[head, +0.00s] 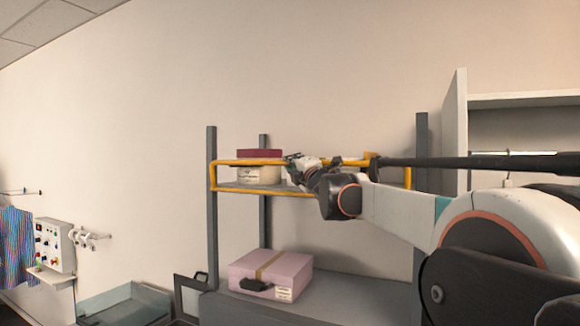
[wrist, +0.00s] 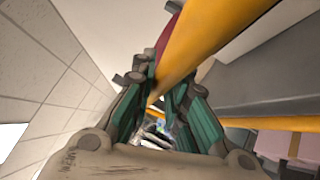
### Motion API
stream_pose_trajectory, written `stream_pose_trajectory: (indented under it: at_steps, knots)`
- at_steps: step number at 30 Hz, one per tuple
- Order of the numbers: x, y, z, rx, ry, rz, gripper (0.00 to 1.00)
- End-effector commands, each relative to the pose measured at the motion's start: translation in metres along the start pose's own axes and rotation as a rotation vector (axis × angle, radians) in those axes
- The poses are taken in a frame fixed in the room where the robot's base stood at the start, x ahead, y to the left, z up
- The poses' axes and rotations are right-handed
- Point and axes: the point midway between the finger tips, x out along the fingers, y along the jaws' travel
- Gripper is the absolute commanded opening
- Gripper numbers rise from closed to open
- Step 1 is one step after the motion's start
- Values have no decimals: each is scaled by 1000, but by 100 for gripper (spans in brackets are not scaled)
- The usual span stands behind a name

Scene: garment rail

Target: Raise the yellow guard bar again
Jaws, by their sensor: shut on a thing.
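The yellow guard bar (head: 228,162) is a rectangular frame across the front of the upper shelf of a grey rack in the head view. It stands upright in front of the shelf. My gripper (head: 296,160) is at its top rail, near the middle. In the wrist view the yellow bar (wrist: 195,45) runs between the fingers of my gripper (wrist: 160,100), which are shut on it. The exact contact is partly hidden by the fingers.
A round box with a dark red lid (head: 258,155) sits on the upper shelf behind the bar. A pink case (head: 270,274) lies on the lower shelf. Grey posts (head: 212,225) flank the rack. A white cabinet (head: 460,130) stands at right; a control panel (head: 55,246) is on the left wall.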

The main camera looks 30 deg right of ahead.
Motion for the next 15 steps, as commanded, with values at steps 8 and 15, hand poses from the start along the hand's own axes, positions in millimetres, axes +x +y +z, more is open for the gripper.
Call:
stream_pose_trajectory:
  at_steps: [8, 15]
  knots:
    - [7, -3, 7, -2, 0, -1, 0]
    - [8, -4, 8, -2, 0, -1, 0]
